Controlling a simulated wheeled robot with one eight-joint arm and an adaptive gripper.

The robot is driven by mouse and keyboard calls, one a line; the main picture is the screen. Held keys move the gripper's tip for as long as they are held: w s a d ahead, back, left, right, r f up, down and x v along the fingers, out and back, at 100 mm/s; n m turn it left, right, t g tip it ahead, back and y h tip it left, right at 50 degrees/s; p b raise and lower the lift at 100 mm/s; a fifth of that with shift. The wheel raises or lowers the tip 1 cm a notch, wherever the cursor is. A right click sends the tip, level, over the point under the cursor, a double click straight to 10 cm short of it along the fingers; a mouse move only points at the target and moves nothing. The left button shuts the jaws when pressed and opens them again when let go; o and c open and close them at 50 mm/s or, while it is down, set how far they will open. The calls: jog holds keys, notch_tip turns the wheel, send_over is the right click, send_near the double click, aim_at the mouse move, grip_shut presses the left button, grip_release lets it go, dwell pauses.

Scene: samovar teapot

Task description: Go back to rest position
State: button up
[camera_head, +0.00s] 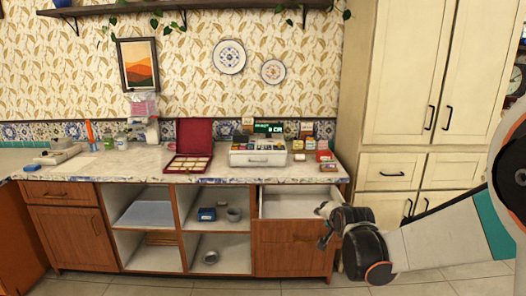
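My gripper (322,226) is at the lower right, in front of the right end of the wooden counter unit. Its fingers point left and appear spread apart, with nothing visible between them. Just left of it is a wooden drawer front (285,234) with a handle, below an open white space (290,205) that looks like the inside of a pulled-out drawer. The gripper overlaps the right edge of this drawer in the picture; I cannot tell whether they touch. My arm reaches in from the right edge of the view.
The countertop (110,165) holds a red open box (193,142), a cash register (258,150) and small boxes. Tall cream cabinets (405,80) stand at right. Floor in front is clear.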

jog(key=s+r+n+g, duration=0.1)
jog(key=s+r+n, duration=0.15)
jog(key=s, duration=0.55)
jog(key=s+r+n+g, duration=0.1)
jog(key=s+r+n, duration=0.15)
jog(key=s, duration=0.55)
jog(key=s+f+n+g, duration=0.2)
jog(key=s+n, duration=0.2)
jog(key=s, duration=1.6)
jog(key=shift+s+n+g, duration=0.3)
jog(key=shift+n+g, duration=0.1)
jog(key=shift+w+r, duration=0.1)
